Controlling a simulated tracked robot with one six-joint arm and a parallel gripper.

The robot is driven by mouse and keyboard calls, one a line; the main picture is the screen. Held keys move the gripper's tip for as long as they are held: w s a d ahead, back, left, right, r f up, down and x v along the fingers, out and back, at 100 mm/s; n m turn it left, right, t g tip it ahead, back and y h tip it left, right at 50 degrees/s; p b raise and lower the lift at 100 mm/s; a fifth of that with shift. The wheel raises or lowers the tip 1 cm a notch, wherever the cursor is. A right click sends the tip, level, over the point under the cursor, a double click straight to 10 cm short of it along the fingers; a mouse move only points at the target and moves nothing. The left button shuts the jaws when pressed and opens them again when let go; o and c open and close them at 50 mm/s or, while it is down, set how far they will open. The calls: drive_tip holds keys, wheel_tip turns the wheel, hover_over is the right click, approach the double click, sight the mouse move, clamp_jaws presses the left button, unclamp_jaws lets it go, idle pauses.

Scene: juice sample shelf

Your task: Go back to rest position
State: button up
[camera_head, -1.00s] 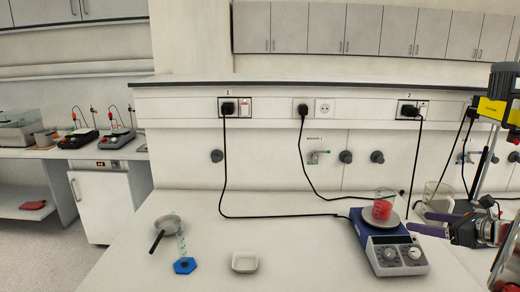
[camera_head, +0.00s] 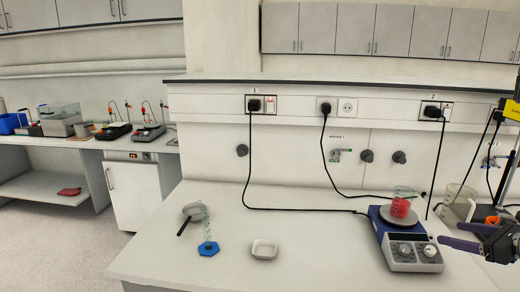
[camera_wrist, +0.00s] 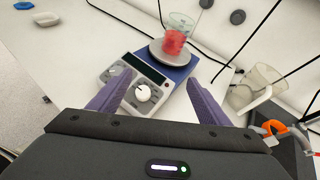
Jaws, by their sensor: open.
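My gripper (camera_head: 457,233) is at the right edge of the head view, with purple fingers pointing left toward the hotplate. In the wrist view my gripper (camera_wrist: 158,95) is open, its two fingers apart with nothing between them. The blue and white hotplate (camera_head: 405,250) lies just beyond the fingertips; it also shows in the wrist view (camera_wrist: 137,75). A glass beaker with red liquid (camera_head: 400,207) stands upright on the hotplate's round plate, apart from my fingers; it also shows in the wrist view (camera_wrist: 175,42).
An empty glass beaker (camera_head: 458,205) stands right of the hotplate. A white dish (camera_head: 264,249), a blue-based cylinder (camera_head: 208,247) and a dark-handled round thing (camera_head: 188,215) are on the bench. Black cables run along the back. The front middle of the bench is clear.

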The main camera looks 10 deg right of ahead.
drive_tip(key=s+a+f+n+g, duration=0.1)
drive_tip(key=f, duration=0.1)
drive_tip(key=s+a+f+n+g, duration=0.1)
drive_tip(key=a+f+n, duration=0.1)
drive_tip(key=f, duration=0.1)
drive_tip(key=s+a+f+n+g, duration=0.1)
drive_tip(key=s+f, duration=0.1)
drive_tip(key=shift+s+a+f, duration=0.1)
drive_tip(key=shift+a+f, duration=0.05)
drive_tip(key=shift+a, duration=0.1)
drive_tip(key=s+a+r+n+g+h, duration=0.1)
drive_tip(key=s+a+n, duration=0.3)
drive_tip(key=a+n, duration=0.5)
drive_tip(key=s+a+r+n+g+h, duration=0.1)
drive_tip(key=s+a+r+n, duration=0.3)
drive_tip(key=a, duration=1.8)
drive_tip(key=s+a+r+n+g, duration=0.2)
drive_tip(key=s+a+n, duration=0.1)
drive_tip(key=a+n, duration=1.2)
drive_tip(key=shift+s+a+r+h, duration=0.25)
drive_tip(key=shift+s+a+h, duration=0.15)
drive_tip(key=shift+a, duration=0.15)
drive_tip(key=shift+d, duration=0.1)
